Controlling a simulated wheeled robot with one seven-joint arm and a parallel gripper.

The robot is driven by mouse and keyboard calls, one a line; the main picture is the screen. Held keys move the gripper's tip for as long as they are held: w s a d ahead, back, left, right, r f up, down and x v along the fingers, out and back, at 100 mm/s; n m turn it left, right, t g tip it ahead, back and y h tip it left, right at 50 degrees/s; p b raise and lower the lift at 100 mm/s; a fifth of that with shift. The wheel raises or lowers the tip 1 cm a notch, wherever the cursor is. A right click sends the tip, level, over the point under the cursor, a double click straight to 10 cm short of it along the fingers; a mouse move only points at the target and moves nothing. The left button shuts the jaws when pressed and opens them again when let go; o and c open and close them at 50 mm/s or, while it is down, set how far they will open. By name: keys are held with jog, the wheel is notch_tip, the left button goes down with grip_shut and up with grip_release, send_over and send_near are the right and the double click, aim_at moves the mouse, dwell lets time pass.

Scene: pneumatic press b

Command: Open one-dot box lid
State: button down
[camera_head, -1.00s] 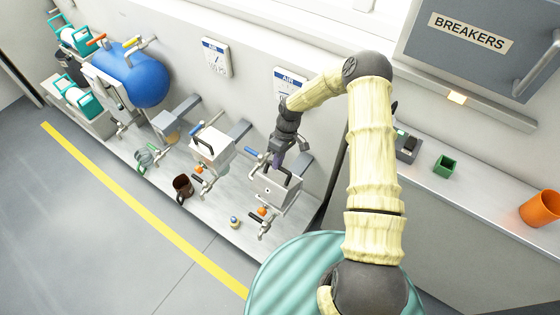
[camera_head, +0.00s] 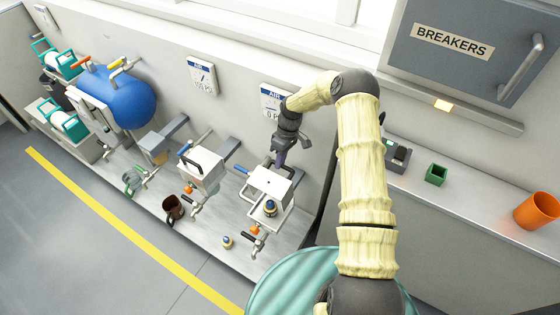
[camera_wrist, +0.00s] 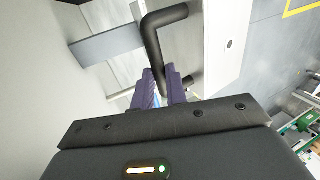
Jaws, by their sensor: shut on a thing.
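The one-dot box (camera_head: 257,216) stands on the bench at the right end of the row. Its white lid (camera_head: 270,180) is raised and tilted up at the back, and the box is open at the front. A round blue and tan piece (camera_head: 270,207) shows inside. My gripper (camera_head: 281,158) is behind the lid, shut on its black handle. In the wrist view my gripper (camera_wrist: 163,84) has its purple fingers around the end of the black handle (camera_wrist: 155,38). The lid (camera_wrist: 222,50) shows there as a pale panel with one dark dot.
A second box (camera_head: 203,166) with a black handle stands to the left, closed. A dark mug (camera_head: 173,207) and a small round piece (camera_head: 227,242) are on the bench (camera_head: 200,228). A blue tank (camera_head: 122,98) stands farther left. An air gauge sign (camera_head: 274,102) is on the wall behind.

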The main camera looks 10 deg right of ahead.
jog(key=shift+s+f, duration=0.3)
jog(key=shift+f, duration=0.1)
jog(key=c, duration=1.4)
grip_release()
jog(key=shift+w+a, duration=0.1)
jog(key=shift+w, duration=0.05)
jog(key=shift+r, duration=0.1)
jog(key=shift+r, duration=0.1)
jog(key=v, duration=1.1)
jog(key=shift+r, duration=0.35)
jog(key=shift+w, duration=0.2)
jog(key=shift+s+r, duration=0.1)
